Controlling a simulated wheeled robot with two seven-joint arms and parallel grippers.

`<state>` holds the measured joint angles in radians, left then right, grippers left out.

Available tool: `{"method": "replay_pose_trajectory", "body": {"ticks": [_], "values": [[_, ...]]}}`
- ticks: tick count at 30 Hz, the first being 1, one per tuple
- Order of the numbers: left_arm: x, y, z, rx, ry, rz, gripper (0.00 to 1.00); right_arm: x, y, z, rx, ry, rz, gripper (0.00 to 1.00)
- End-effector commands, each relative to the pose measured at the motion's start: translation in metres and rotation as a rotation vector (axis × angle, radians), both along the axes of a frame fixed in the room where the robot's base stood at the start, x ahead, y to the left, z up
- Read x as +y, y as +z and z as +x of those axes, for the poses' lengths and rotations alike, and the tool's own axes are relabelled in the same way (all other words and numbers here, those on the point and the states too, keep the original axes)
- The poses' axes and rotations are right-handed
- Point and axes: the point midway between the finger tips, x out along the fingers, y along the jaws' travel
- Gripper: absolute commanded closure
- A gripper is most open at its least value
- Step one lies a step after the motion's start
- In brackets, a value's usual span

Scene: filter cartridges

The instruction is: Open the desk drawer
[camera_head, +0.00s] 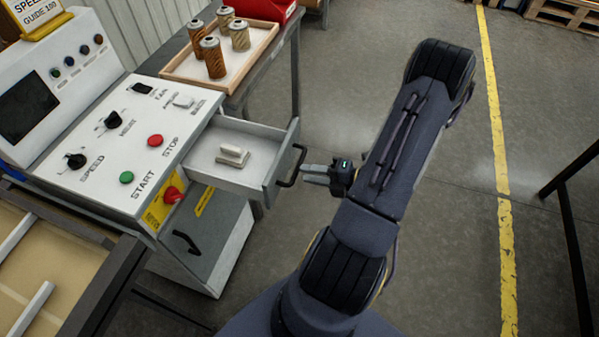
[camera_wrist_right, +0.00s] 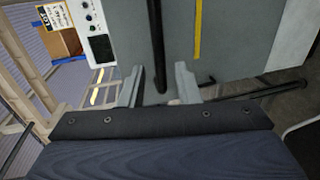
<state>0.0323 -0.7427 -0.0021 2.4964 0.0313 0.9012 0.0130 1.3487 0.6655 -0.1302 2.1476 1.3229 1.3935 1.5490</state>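The grey drawer front (camera_wrist_right: 225,35) fills the background there. My left gripper is not in view.
The control desk (camera_head: 125,135) has knobs and buttons. A second black handle (camera_head: 186,242) is on the cabinet below. A wooden tray (camera_head: 190,78) with several brown cartridges and a red bin (camera_head: 265,10) stand behind. The floor right of my right arm is mostly clear.

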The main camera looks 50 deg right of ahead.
Motion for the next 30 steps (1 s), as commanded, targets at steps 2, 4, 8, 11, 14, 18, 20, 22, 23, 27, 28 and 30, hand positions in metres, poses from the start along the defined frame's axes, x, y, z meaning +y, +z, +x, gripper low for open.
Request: {"method": "replay_pose_trajectory", "body": {"ticks": [2,4,8,11,14,18,20,22,23,27,28,30], "values": [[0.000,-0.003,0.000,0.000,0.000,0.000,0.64,-0.006,0.001,-0.012,0.002,-0.003,-0.004,0.70],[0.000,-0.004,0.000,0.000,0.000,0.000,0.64,-0.009,0.003,-0.020,0.001,-0.002,-0.003,0.70],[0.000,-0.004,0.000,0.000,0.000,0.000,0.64,-0.012,0.006,-0.028,0.000,0.000,0.001,0.70],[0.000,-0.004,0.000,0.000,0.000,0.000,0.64,-0.012,0.007,-0.030,0.000,0.001,0.001,0.70],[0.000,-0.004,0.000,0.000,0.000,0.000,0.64,-0.012,0.007,-0.030,0.001,0.002,0.001,0.70],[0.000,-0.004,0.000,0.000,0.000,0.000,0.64,-0.012,0.007,-0.029,0.000,0.001,0.001,0.70],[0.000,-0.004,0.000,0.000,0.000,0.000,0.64,-0.012,0.007,-0.029,0.000,0.001,0.001,0.70],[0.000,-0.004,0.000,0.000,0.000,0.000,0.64,-0.012,0.007,-0.029,0.000,0.001,0.001,0.70],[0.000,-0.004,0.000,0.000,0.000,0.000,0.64,-0.012,0.007,-0.029,0.000,0.001,0.001,0.70],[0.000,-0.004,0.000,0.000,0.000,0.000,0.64,-0.011,0.008,-0.028,-0.003,0.010,-0.007,0.70],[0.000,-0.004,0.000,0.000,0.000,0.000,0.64,-0.009,0.010,-0.027,-0.008,0.024,-0.019,0.70],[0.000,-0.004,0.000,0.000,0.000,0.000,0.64,0.001,0.020,-0.019,-0.033,0.098,-0.086,0.70]]}}
